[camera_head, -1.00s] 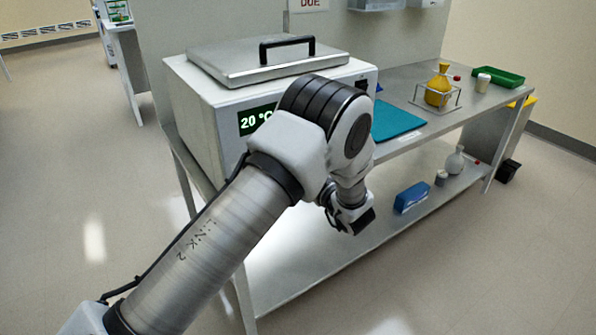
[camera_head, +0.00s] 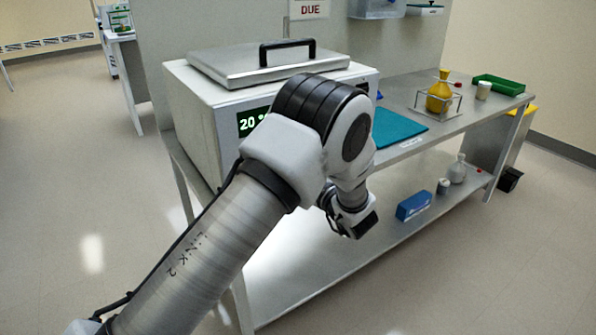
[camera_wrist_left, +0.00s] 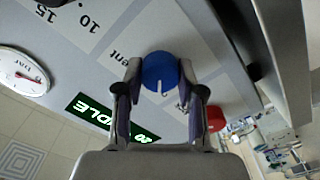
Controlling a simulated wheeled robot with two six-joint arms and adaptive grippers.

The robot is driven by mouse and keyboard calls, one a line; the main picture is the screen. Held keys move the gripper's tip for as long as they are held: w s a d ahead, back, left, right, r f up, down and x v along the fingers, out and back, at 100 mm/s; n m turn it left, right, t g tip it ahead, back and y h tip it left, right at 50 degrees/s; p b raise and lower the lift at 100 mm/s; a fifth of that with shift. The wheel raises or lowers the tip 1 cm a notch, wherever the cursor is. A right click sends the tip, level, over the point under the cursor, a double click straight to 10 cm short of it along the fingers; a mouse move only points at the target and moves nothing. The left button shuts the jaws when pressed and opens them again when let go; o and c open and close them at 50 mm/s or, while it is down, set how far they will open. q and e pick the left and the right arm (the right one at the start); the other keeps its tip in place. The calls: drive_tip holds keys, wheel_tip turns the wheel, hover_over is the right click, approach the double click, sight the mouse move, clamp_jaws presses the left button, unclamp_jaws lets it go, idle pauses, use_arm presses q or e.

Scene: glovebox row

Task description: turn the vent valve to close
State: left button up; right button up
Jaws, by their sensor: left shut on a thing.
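The vent valve is a round blue knob (camera_wrist_left: 160,72) with a white pointer line, on a pale panel beside printing that ends in "ent". In the left wrist view my left gripper (camera_wrist_left: 160,80) has a finger on each side of the knob and is shut on it. The pointer line points toward the bottom of that view. In the head view my left arm comes in from the left and hides the knob and the gripper's fingers. My right gripper is in neither view.
A red knob (camera_wrist_left: 215,118) sits close beside the gripper. A dial gauge (camera_wrist_left: 20,72) and green display (camera_wrist_left: 115,118) are on the panel. The lidded white box (camera_head: 195,115) stands on the bench, with a teal mat (camera_head: 398,128) and yellow flask (camera_head: 439,95) to its right.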

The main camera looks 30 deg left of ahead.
use_arm(q)
drive_tip(key=o, duration=1.1)
drive_tip(key=shift+o, duration=0.2)
drive_tip(key=v, duration=0.7)
drive_tip(key=shift+d, duration=0.2)
drive_tip(key=shift+s, duration=0.1)
